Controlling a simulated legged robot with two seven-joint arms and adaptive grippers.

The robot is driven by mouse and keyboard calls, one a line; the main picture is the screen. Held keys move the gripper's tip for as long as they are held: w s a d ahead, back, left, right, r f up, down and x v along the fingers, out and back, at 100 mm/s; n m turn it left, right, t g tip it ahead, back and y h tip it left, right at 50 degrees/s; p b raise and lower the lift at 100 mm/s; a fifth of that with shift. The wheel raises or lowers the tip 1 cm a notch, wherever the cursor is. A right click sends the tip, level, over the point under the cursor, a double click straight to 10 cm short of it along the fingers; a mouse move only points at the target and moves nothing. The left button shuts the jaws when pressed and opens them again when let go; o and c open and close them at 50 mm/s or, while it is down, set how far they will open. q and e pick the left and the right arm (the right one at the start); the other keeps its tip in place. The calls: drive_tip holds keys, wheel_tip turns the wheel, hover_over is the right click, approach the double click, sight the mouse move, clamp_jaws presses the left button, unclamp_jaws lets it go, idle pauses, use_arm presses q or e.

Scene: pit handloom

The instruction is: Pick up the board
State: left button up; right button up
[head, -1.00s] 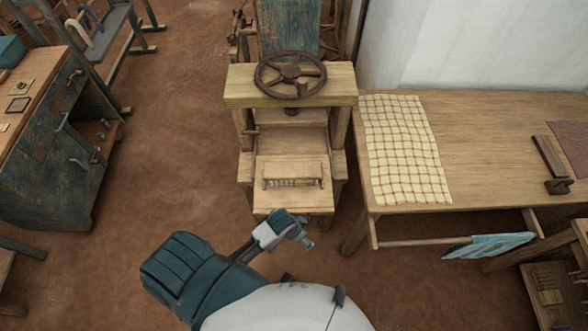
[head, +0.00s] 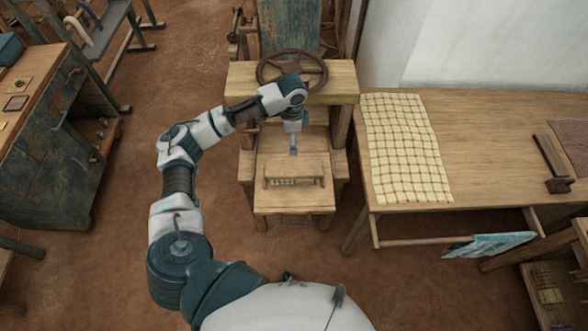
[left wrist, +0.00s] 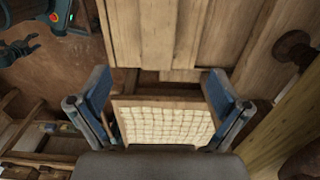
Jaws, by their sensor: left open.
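A pale wooden board (head: 293,168) lies on the front of the wooden press, with a slim rail with short teeth (head: 292,183) at its front edge. My left gripper (head: 293,150) is over the press bed, just behind this board. In the left wrist view my left gripper (left wrist: 160,108) is open, its two blue-grey fingers wide apart. Between and below them shows a pale checked panel (left wrist: 165,122) in a wooden frame. Wooden planks (left wrist: 170,35) lie beyond it. The gripper holds nothing. I cannot tell whether the fingers touch anything.
The press beam (head: 240,84) and dark handwheel (head: 265,68) stand close behind my left gripper. A table (head: 480,150) with a checked cloth (head: 405,150) is to the right. A worn green cabinet (head: 60,165) is at the left, with open floor (head: 150,90) between it and the press.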

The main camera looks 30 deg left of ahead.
use_arm(q)
hover_over(294, 168)
drive_tip(key=f, duration=1)
drive_tip(key=shift+w+a+f, duration=0.1)
drive_tip(key=shift+a+f, duration=0.25)
drive_tip(key=shift+f, duration=0.05)
drive_tip(key=shift+d+f, duration=0.15)
drive_tip(key=shift+f, duration=1.45)
drive_tip(key=shift+d+f, duration=0.1)
drive_tip(key=shift+f, duration=1.45)
drive_tip(key=c, duration=1.3)
